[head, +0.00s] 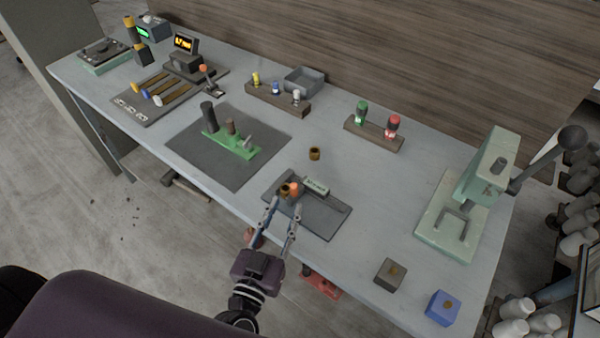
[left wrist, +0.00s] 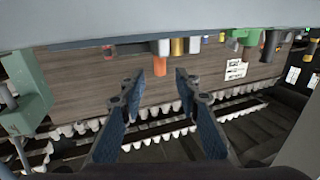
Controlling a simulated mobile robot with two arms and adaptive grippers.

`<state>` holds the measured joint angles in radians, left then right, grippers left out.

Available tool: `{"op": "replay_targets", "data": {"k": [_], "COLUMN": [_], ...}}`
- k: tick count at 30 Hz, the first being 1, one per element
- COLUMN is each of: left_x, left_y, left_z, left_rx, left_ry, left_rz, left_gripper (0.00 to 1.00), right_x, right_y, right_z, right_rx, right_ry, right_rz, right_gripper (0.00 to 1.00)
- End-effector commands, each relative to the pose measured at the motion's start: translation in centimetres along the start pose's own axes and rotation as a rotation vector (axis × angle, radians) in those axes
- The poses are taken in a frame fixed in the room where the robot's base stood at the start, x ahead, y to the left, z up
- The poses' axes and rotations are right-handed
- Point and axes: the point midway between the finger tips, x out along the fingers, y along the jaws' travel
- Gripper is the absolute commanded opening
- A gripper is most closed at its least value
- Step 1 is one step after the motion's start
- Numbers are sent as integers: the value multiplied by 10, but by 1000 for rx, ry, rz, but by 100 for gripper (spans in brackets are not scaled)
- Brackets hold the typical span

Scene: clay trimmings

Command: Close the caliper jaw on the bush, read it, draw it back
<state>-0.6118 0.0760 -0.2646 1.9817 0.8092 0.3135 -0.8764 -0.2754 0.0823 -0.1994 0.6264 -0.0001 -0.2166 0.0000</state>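The caliper is a dark plate (head: 322,217) at the table's front edge, with a small pale-green readout block (head: 316,186) whose digits I cannot read. A brass bush (head: 284,190) stands on the plate's left part, close beside an orange knob (head: 294,187); I cannot tell whether they touch. My left gripper (head: 285,207) is open and empty, its fingers pointing at the knob from the front. In the left wrist view, which looks upside down, the orange knob (left wrist: 160,66) shows between the open fingertips (left wrist: 160,80). My right gripper is out of view.
Another brass ring (head: 314,154) stands behind the caliper. A green fixture (head: 232,145) on a dark mat is to the left, a pale-green press (head: 465,205) to the right. Grey (head: 389,275) and blue (head: 443,308) blocks sit at front right. Table between caliper and press is clear.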

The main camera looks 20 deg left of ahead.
Motion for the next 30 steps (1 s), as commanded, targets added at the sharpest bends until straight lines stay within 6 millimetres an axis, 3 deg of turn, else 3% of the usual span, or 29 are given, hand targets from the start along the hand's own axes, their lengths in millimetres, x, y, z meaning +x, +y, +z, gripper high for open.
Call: {"op": "replay_targets", "data": {"k": [12, 16, 23, 28, 30], "left_x": [56, 69, 76, 76, 76], "left_y": [0, 0, 0, 0, 0], "left_z": [-2, -1, 0, 0, 0], "left_rx": [0, 1, 0, 0, 0], "left_ry": [2, 1, -1, 0, 0], "left_rz": [-1, 0, 0, 0, 0], "left_gripper": [30, 30, 30, 30, 24], "right_x": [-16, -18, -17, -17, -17], "right_y": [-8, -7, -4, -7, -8], "right_z": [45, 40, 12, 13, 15], "right_rx": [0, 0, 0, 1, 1], "right_ry": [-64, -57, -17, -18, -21], "right_rz": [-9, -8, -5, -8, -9], "right_gripper": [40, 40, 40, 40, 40]}}
